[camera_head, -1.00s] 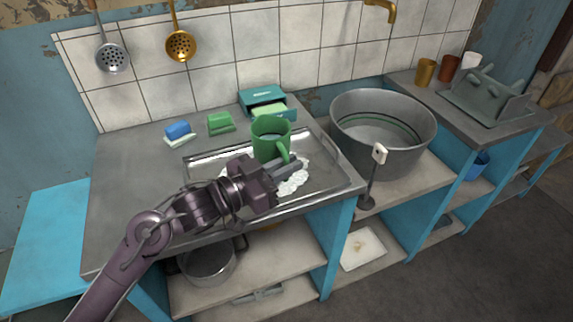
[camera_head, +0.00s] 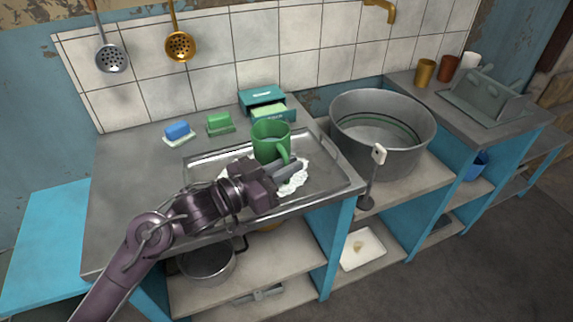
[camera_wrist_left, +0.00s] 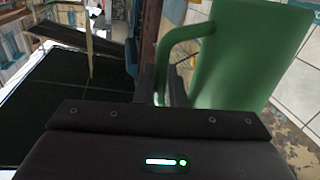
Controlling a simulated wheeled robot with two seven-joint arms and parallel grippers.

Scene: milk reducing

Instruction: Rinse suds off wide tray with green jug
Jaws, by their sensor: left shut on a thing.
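The green jug (camera_head: 270,142) is upright over the wide tray, its handle toward my left gripper (camera_head: 292,170). My left gripper is shut on the handle; in the left wrist view the jug (camera_wrist_left: 245,55) fills the upper right, with the handle (camera_wrist_left: 166,62) at the fingers (camera_wrist_left: 165,85). The wide metal tray (camera_head: 330,178) lies on the grey counter. White suds (camera_head: 293,184) lie on it below the jug, partly hidden by the gripper. Whether the jug touches the tray, and what it holds, I cannot tell. My right gripper is not in view.
A blue sponge (camera_head: 177,131), a green sponge (camera_head: 219,122) and a teal box (camera_head: 262,99) stand behind the tray. A large metal basin (camera_head: 425,128) is to the right. Ladles (camera_head: 181,45) hang on the wall. The counter's left side is clear.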

